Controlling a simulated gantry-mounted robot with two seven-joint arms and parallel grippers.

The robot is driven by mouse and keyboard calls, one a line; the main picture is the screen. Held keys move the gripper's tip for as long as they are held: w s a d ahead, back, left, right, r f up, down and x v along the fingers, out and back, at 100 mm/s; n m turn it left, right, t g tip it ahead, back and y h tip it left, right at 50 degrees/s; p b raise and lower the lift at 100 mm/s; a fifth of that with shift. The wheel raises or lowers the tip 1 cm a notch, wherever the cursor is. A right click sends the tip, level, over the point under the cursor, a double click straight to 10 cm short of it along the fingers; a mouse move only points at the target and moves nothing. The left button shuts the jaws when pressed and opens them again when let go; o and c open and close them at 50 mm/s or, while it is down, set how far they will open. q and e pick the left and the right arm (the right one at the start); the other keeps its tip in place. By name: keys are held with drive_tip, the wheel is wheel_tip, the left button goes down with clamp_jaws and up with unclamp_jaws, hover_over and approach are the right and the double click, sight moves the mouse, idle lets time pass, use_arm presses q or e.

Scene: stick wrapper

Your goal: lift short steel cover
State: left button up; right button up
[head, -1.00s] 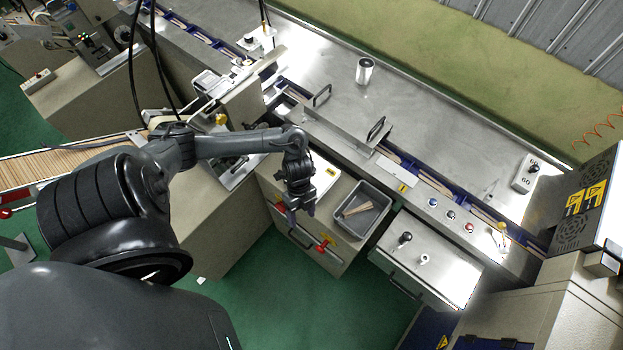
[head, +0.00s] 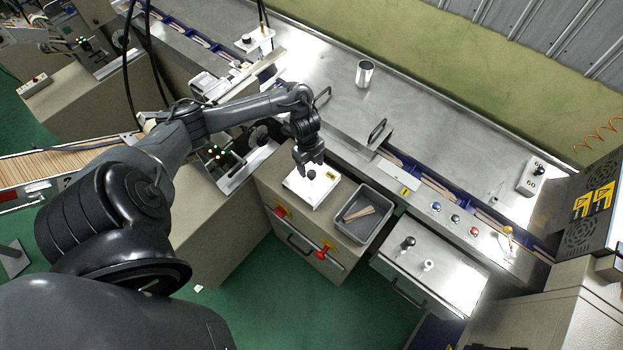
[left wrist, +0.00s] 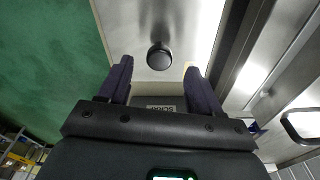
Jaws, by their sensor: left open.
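A steel cover (head: 350,121) with two dark loop handles, one at each end (head: 322,97) (head: 377,131), lies over the blue conveyor channel at the centre of the head view. A dark loop handle (left wrist: 302,125) shows at the right edge there. My right gripper is not in view.
A metal cup (head: 364,73) stands on the steel table. Coloured buttons line the lower table edge.

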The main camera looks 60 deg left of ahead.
sight(312, 173)
use_arm(q)
drive_tip(key=shift+d+f, duration=0.15)
drive_tip(key=shift+f, duration=1.1)
drive_tip(key=shift+d+f, duration=0.15)
drive_tip(key=shift+f, duration=1.1)
drive_tip(key=shift+r, duration=0.1)
clamp_jaws()
